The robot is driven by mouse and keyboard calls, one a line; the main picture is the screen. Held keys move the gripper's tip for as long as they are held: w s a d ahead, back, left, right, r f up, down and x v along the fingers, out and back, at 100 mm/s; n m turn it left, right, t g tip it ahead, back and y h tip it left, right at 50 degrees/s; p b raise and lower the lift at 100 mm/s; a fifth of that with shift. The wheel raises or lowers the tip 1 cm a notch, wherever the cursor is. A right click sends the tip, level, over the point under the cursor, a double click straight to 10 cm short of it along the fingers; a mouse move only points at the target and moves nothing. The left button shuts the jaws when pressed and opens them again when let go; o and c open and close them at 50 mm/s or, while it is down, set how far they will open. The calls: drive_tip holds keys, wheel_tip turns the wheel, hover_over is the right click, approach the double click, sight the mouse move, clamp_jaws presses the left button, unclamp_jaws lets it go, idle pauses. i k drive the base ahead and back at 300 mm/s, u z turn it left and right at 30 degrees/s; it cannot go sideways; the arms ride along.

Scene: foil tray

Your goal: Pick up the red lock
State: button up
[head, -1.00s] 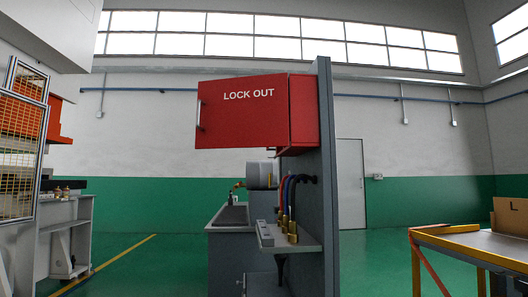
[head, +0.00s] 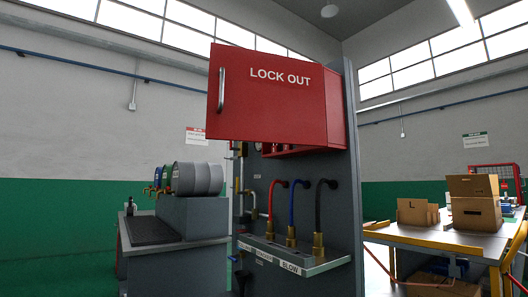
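A red cabinet (head: 272,105) marked LOCK OUT hangs on a grey upright panel (head: 349,190) in the head view. Its door has a vertical metal handle (head: 221,90) near the left edge. I cannot identify a red lock. My gripper is not in the frame.
Below the cabinet, a shelf (head: 300,262) carries brass fittings with red, blue and black hoses. A grey bench (head: 190,222) with drums (head: 196,178) stands left. A yellow-edged table (head: 440,238) with cardboard boxes (head: 474,203) stands right. Green floor (head: 70,275) shows at lower left.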

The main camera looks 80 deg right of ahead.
sight(275, 148)
drive_tip(key=z, duration=0.55)
drive_tip(key=i, duration=0.95)
drive_tip(key=z, duration=0.95)
